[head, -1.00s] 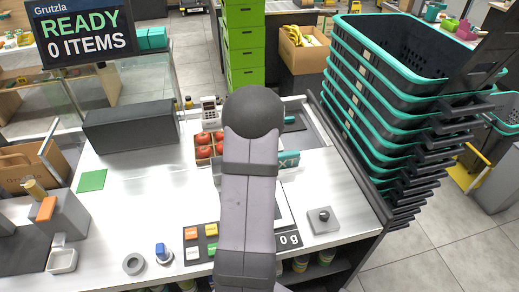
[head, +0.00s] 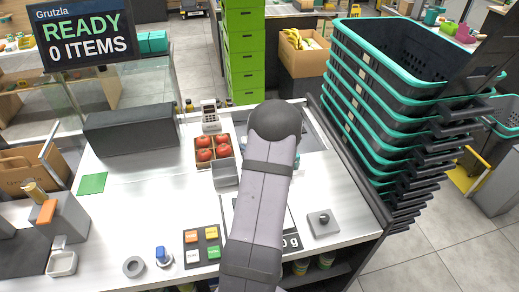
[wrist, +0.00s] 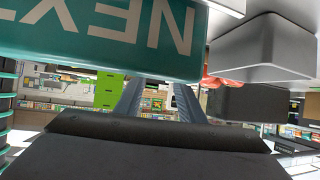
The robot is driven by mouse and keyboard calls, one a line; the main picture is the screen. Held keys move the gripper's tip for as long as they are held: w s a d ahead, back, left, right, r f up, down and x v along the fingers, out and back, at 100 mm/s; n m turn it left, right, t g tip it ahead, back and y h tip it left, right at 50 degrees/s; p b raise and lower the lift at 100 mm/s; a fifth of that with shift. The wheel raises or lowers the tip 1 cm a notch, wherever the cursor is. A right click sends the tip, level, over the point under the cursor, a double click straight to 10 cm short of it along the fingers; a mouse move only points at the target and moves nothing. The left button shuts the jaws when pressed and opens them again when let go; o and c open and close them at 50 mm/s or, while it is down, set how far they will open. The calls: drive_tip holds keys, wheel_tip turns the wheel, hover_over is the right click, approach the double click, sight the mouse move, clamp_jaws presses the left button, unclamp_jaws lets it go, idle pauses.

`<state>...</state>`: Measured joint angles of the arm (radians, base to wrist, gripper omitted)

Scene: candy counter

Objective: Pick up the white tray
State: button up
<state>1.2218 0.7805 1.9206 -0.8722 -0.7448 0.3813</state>
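A small white tray (head: 62,263) lies at the front left of the counter, below a grey block with an orange top. It appears empty and is well to the left of my arm. In the head view my arm hides my gripper. In the wrist view my gripper (wrist: 157,95) shows two grey fingers with a gap between them and nothing visible in the gap. I cannot tell whether the fingers touch the bar.
A box of tomatoes (head: 214,150) and a grey box (head: 225,173) stand left of my arm. A coloured button pad (head: 202,244), a grey ring (head: 134,266) and a blue-topped item (head: 162,256) lie along the front. Stacked baskets (head: 385,110) stand right.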

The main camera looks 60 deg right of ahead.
drive_tip(key=shift+p+x, duration=1.25)
drive_tip(key=shift+x, duration=1.35)
drive_tip(key=shift+s+d+f, duration=0.1)
drive_tip(key=shift+s+d, duration=0.05)
drive_tip(key=shift+s, duration=0.05)
clamp_jaws()
